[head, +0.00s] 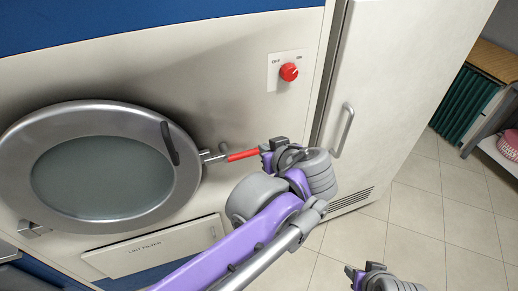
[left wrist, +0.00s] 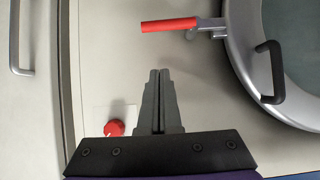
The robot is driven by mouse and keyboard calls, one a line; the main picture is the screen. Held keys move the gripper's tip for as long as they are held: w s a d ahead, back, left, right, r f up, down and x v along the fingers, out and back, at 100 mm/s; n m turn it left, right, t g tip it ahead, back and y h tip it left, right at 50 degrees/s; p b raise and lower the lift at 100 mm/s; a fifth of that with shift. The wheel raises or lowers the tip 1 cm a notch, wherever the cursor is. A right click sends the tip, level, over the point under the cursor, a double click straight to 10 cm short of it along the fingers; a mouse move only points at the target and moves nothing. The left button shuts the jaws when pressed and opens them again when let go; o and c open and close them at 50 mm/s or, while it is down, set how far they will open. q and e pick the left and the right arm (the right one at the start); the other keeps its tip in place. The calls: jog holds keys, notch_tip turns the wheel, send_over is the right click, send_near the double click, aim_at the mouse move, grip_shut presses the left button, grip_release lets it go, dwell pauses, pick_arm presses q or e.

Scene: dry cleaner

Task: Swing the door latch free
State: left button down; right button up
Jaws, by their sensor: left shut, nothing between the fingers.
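The round washer door (head: 22,140) is closed, with a grey metal rim, a glass window and a dark handle (head: 170,143). The door latch (head: 243,155) has a red grip and a metal bracket at the door's right edge; the grip points outward to the right. In the left wrist view the red grip (left wrist: 168,26) lies beyond my fingertips. My left gripper (head: 272,146) is beside the free end of the grip. Its fingers (left wrist: 158,72) are shut with nothing between them. My right gripper (head: 362,272) shows partly at the bottom edge; its jaw state is unclear.
A red knob (head: 289,72) on a white plate sits above the latch. A tall pale cabinet (head: 400,75) with a bar handle (head: 345,130) stands right of the machine. A lint filter panel (head: 155,250) is below the door. Tiled floor (head: 430,210) is open at right.

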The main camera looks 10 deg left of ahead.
pick_arm(q)
send_over(255, 151)
jog(key=s, duration=0.3)
notch_tip(255, 151, down, 6)
jog(key=shift+w+d+f, duration=0.1)
jog(key=shift+w+f, duration=0.15)
jog(key=shift+f, duration=0.55)
jog(key=shift+w+d+f, duration=0.1)
jog(key=shift+w+f, duration=0.1)
jog(key=shift+f, duration=0.6)
jog(key=shift+d+f+b, duration=0.1)
jog(key=shift+f+b, duration=0.05)
jog(key=shift+b, duration=0.2)
